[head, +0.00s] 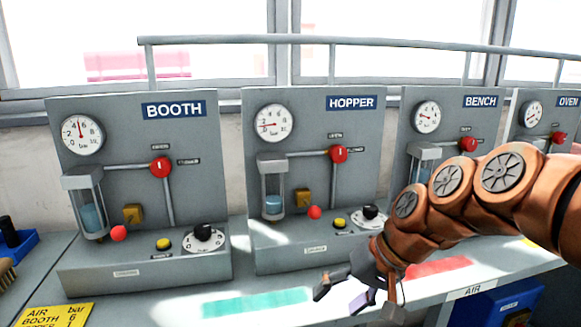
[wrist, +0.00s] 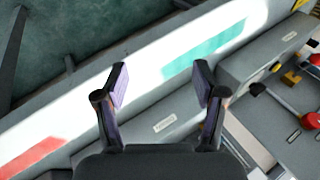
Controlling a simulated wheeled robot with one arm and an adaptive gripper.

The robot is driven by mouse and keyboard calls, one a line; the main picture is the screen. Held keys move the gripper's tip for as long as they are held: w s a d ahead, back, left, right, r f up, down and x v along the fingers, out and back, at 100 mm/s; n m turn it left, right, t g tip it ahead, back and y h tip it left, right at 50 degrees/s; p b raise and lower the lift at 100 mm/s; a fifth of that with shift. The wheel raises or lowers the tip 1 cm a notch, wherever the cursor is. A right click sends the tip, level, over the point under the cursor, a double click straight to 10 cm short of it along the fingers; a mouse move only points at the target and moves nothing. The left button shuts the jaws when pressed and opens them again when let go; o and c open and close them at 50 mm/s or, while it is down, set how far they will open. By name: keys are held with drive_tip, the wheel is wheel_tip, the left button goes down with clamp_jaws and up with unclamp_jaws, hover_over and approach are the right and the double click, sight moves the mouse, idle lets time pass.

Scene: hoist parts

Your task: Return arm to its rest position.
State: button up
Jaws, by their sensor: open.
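My arm is copper-coloured and reaches in from the right in the head view. My gripper (head: 345,291) hangs over the front of the bench, in front of the HOPPER and BENCH panels. In the wrist view my gripper (wrist: 160,88) shows two dark fingers with purple pads, spread apart with nothing between them. Below them are the white bench top (wrist: 95,115) and the base of a panel. My arm hides part of the BENCH panel (head: 463,98).
BOOTH (head: 120,135), HOPPER (head: 350,125) and OVEN (head: 560,112) panels stand along the bench, with gauges, red knobs and dials. A teal strip (head: 255,302) and a red strip (head: 438,267) mark the bench top. A yellow sign (head: 60,314) lies front left. A blue box (head: 500,302) is at right.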

drive_tip(key=s+d+f+g+h, duration=0.2)
drive_tip(key=s+d+f, duration=0.15)
drive_tip(key=s, duration=0.35)
drive_tip(key=s+d+f+g+h, duration=0.1)
drive_tip(key=s+d+f+h, duration=0.15)
drive_tip(key=s+f, duration=0.4)
drive_tip(key=s+d+f+g+h, duration=0.2)
drive_tip(key=s+d+f, duration=0.15)
drive_tip(key=s, duration=0.55)
wheel_tip(320, 180, up, 23)
drive_tip(key=t+p, duration=0.1)
drive_tip(key=p, duration=2)
drive_tip(key=shift+y, duration=0.25)
